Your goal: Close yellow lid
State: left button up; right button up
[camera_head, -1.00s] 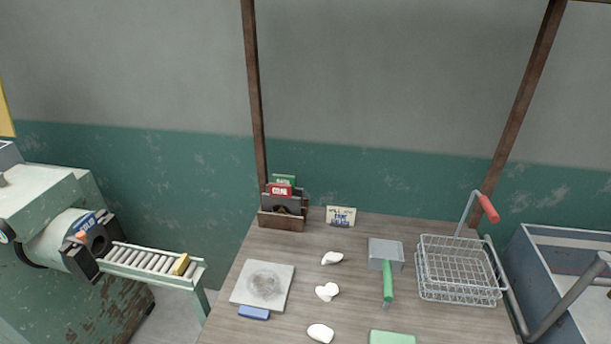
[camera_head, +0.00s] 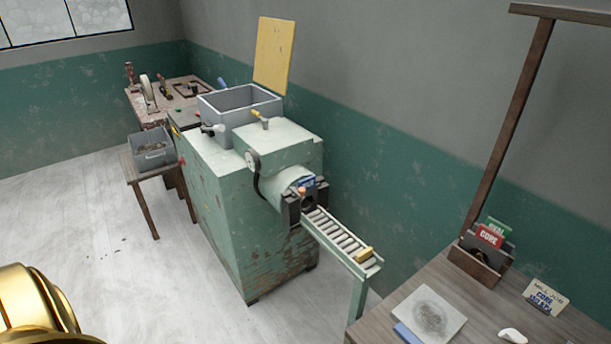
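The yellow lid (camera_head: 273,55) stands upright, open, at the back edge of the grey hopper (camera_head: 241,104) on top of the green machine (camera_head: 222,190). The hopper's mouth is uncovered. A gold, rounded part of my own body shows at the lower left corner. Neither of my grippers can be made out in this view.
A roller conveyor (camera_head: 340,238) sticks out from the machine towards a wooden table (camera_head: 445,270) at right, which carries a card rack (camera_head: 480,258) and a grey slab (camera_head: 430,313). A grey bin (camera_head: 152,152) sits on a stool left of the machine. The floor in front is clear.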

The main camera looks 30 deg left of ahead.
aim_at(276, 37)
jog(key=j+u, duration=0.3)
jog(key=u, duration=0.15)
jog(key=i+j+u, duration=0.15)
jog(key=u, duration=0.3)
jog(key=i+j+u, duration=0.15)
jog(key=j+u, duration=0.15)
jog(key=u, duration=0.15)
